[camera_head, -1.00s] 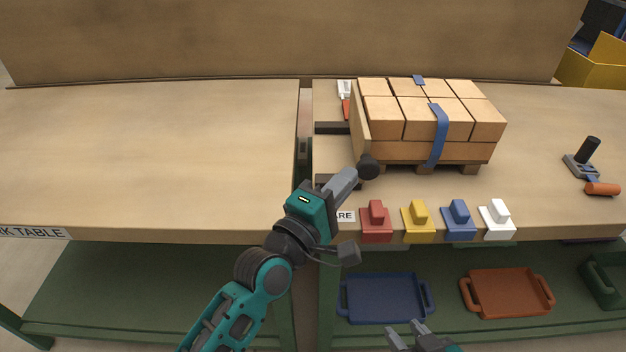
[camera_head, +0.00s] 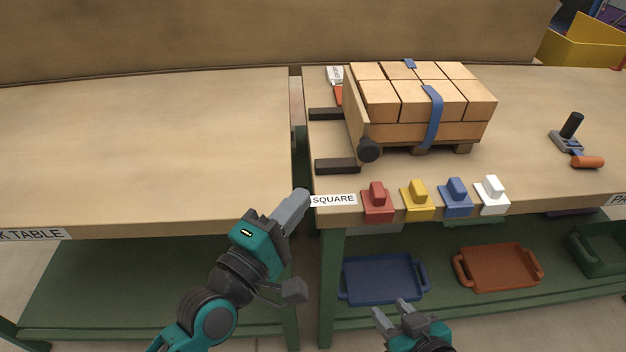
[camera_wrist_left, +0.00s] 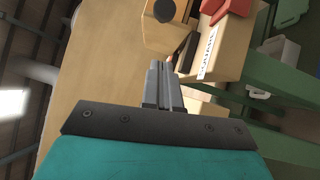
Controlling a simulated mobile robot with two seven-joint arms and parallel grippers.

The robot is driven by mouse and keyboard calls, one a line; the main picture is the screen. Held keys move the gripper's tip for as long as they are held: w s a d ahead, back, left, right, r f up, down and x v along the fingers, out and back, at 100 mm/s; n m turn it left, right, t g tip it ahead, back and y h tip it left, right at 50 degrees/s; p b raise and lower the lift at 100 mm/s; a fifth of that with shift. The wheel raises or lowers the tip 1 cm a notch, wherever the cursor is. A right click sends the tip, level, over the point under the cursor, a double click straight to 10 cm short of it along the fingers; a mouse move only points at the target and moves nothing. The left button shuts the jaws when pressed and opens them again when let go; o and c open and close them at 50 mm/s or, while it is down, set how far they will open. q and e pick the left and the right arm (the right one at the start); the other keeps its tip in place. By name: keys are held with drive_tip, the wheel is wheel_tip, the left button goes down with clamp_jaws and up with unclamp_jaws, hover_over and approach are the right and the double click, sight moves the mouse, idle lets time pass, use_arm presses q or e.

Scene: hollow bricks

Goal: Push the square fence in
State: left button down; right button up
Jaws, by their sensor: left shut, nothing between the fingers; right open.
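The square fence (camera_head: 355,112) is an upright wooden panel with a round black knob (camera_head: 369,150) at its front end. It stands close along the left side of the strapped brick stack (camera_head: 420,100), at the inner ends of two dark rails (camera_head: 337,166); I cannot tell whether it touches the bricks. In the left wrist view the knob (camera_wrist_left: 164,11) shows at the top, beyond my fingers. My left gripper (camera_head: 298,200) is shut and empty, apart from the fence, by the table's front edge left of the SQUARE label (camera_head: 333,200). My right gripper (camera_head: 391,309) is open and empty, low in front of the table.
Red (camera_head: 377,202), yellow (camera_head: 417,200), blue (camera_head: 456,198) and white (camera_head: 492,194) blocks line the front edge. A strap tool (camera_head: 568,136) lies at right. Trays (camera_head: 383,280) sit on the lower shelf. The left table (camera_head: 150,145) is bare.

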use_arm(q)
drive_tip(key=shift+v, duration=1.1)
use_arm(e)
drive_tip(key=shift+d+f, duration=0.1)
drive_tip(key=shift+f, duration=0.05)
use_arm(q)
drive_tip(key=s+a+f+m+g+y+p, duration=0.2)
drive_tip(key=s+a+f+m+y, duration=0.2)
drive_tip(key=a+f+m, duration=0.3)
drive_tip(key=s+a+f+m+g+y+p, duration=0.2)
drive_tip(key=s+a+f+m+y, duration=0.3)
drive_tip(key=a+f+m, duration=0.2)
wheel_tip(320, 180, down, 3)
drive_tip(key=shift+s+a+g+y, duration=0.25)
drive_tip(key=shift+a+g+y, duration=0.05)
drive_tip(key=shift+a, duration=0.95)
use_arm(e)
drive_tip(key=r, duration=0.2)
drive_tip(key=d+r, duration=0.1)
drive_tip(key=shift+s+d+h, duration=0.1)
drive_tip(key=shift+s+h, duration=0.2)
drive_tip(key=shift+s, duration=0.05)
drive_tip(key=shift+s+f, duration=0.1)
drive_tip(key=shift+c, duration=0.3)
